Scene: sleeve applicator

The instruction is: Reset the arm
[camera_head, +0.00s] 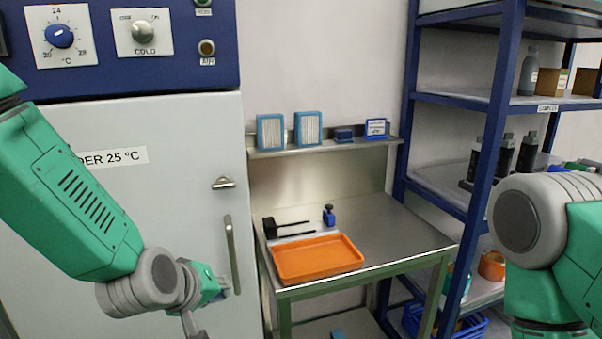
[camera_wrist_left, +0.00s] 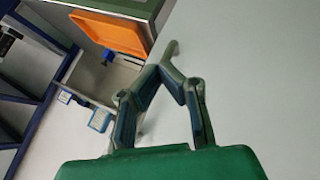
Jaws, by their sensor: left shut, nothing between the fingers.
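My left arm (camera_head: 75,195) comes in from the left, in front of the pale cabinet door (camera_head: 185,170). My left gripper (camera_head: 212,288) is low in the head view, near the lower end of the door's upright handle (camera_head: 232,255); touching or apart is unclear. In the left wrist view, the gripper (camera_wrist_left: 163,78) has its fingers drawn together in a point, with nothing between them. The handle shows partly behind the fingers there. My right arm (camera_head: 535,225) shows at the right edge; its gripper is out of view.
An orange tray (camera_head: 318,258) and a small blue bottle (camera_head: 329,216) rest on the steel bench (camera_head: 390,225). A wall shelf (camera_head: 325,147) holds blue boxes. A blue rack (camera_head: 490,120) with bottles stands at the right. The cabinet has a blue control panel (camera_head: 190,60) above the door.

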